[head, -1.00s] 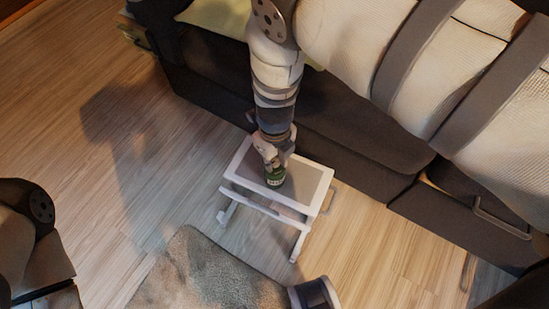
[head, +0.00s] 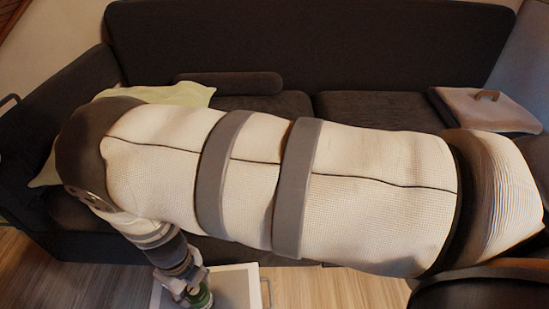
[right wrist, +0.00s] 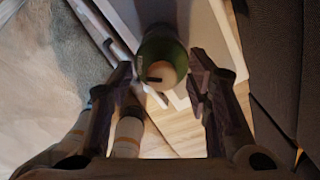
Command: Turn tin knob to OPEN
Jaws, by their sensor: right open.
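The green tin (head: 202,297) stands on a small white-framed table (head: 238,283) with a grey top, at the bottom edge of the head view. My right gripper (head: 185,286) is at the tin and partly hides it. In the right wrist view the tin (right wrist: 160,48) lies ahead, roughly centred between the two fingers. Its near end shows a pale round face with a small dark mark; I cannot read an OPEN label or tell the knob's setting. The right gripper (right wrist: 160,85) is open, with a finger on each side and gaps visible. My left gripper is out of view.
A dark sofa (head: 300,45) stands behind my right arm, with a pale green pillow (head: 165,95) and a pinkish folded item (head: 490,108) on it. Wooden floor (head: 335,287) shows beside the table. A grey rug (right wrist: 40,70) shows in the wrist view.

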